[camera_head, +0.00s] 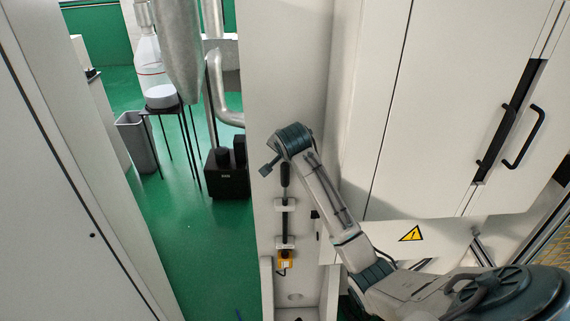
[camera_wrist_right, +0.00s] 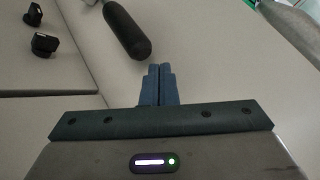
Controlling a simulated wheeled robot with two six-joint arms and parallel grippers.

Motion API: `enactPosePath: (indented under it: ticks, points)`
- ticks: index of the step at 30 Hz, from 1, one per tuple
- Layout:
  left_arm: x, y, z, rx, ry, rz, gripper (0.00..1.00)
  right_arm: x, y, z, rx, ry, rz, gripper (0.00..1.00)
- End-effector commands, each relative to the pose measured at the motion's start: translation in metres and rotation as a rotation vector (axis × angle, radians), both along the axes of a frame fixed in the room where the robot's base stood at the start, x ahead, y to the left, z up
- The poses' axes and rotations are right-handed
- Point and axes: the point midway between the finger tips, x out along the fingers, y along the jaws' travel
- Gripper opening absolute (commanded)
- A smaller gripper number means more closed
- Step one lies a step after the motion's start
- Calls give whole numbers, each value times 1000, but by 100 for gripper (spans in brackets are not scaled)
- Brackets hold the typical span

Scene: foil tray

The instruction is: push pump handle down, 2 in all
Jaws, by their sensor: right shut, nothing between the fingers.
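The pump handle (camera_head: 285,174) is a black grip at the top of a dark upright rod on the white cabinet front, in the middle of the head view. In the right wrist view the black grip (camera_wrist_right: 127,31) lies just beyond and left of my fingertips. My right gripper (camera_head: 266,168) is shut and empty, close to the upper end of the handle, to its left in the head view. Its blue fingers (camera_wrist_right: 158,84) are pressed together in the wrist view, with a visible gap to the grip. My left gripper is not in view.
Two black knobs (camera_wrist_right: 43,44) stand on the panel in the wrist view. Cabinet doors with black handles (camera_head: 522,137) are at right. The green floor (camera_head: 205,245) is open at left.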

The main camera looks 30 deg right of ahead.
Motion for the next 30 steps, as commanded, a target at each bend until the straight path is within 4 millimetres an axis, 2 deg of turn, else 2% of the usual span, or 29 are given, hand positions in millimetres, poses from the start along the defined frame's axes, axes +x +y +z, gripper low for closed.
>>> enactPosePath:
  ticks: [20, 30]
  points:
    - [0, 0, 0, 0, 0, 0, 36, 0, 0, 0, 0, 0, 0, 0]
    - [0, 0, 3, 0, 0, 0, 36, 0, 0, -8, 0, 1, -1, 0]
